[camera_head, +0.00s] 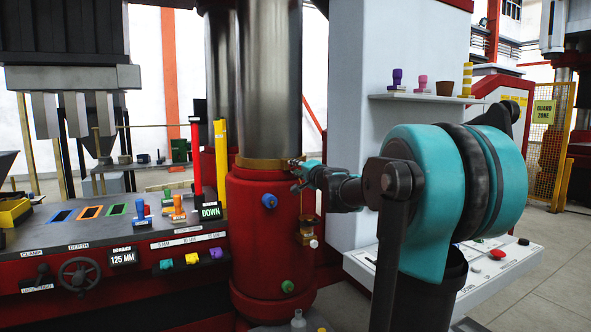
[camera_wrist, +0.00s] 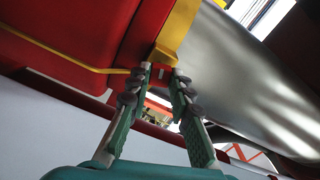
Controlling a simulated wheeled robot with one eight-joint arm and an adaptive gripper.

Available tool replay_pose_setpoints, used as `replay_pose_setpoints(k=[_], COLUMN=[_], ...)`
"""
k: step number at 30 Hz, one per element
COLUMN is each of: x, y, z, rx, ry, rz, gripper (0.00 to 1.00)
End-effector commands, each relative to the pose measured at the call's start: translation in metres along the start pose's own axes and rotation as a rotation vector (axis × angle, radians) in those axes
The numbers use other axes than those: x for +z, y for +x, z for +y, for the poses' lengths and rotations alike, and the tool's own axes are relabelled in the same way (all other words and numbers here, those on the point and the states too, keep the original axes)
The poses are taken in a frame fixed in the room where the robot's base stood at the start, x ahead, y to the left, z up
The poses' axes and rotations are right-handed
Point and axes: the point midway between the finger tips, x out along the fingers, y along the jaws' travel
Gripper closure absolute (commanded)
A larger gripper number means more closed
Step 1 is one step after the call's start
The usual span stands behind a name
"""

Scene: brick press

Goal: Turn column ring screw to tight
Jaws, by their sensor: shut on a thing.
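The column ring (camera_head: 258,164) is a brass-yellow band around the steel column, on top of the red cylinder. In the wrist view the ring (camera_wrist: 178,32) shows as a yellow strip ahead of the fingers. My gripper (camera_head: 298,172) is at the ring's right side. In the wrist view my gripper (camera_wrist: 163,77) has its teal fingers a little apart, with the tips against the ring's edge, shut on the column ring screw. The screw is mostly hidden by the fingertips, and its turn cannot be told.
The red cylinder (camera_head: 262,240) stands below the ring, with a blue knob (camera_head: 269,201) and a small brass fitting (camera_head: 308,234) on it. The steel column (camera_head: 270,80) rises above. A grey-white cabinet (camera_head: 350,120) with a shelf (camera_head: 425,98) stands close on the right.

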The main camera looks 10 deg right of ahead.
Motion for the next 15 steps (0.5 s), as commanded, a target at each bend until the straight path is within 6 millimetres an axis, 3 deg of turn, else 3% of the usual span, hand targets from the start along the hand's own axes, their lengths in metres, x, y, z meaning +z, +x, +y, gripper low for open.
replay_pose_setpoints(k=[15], x=[-0.0002], y=[-0.0004], z=[0.0006], rx=[0.0], ry=[0.484], rz=[0.001], gripper=[1.0])
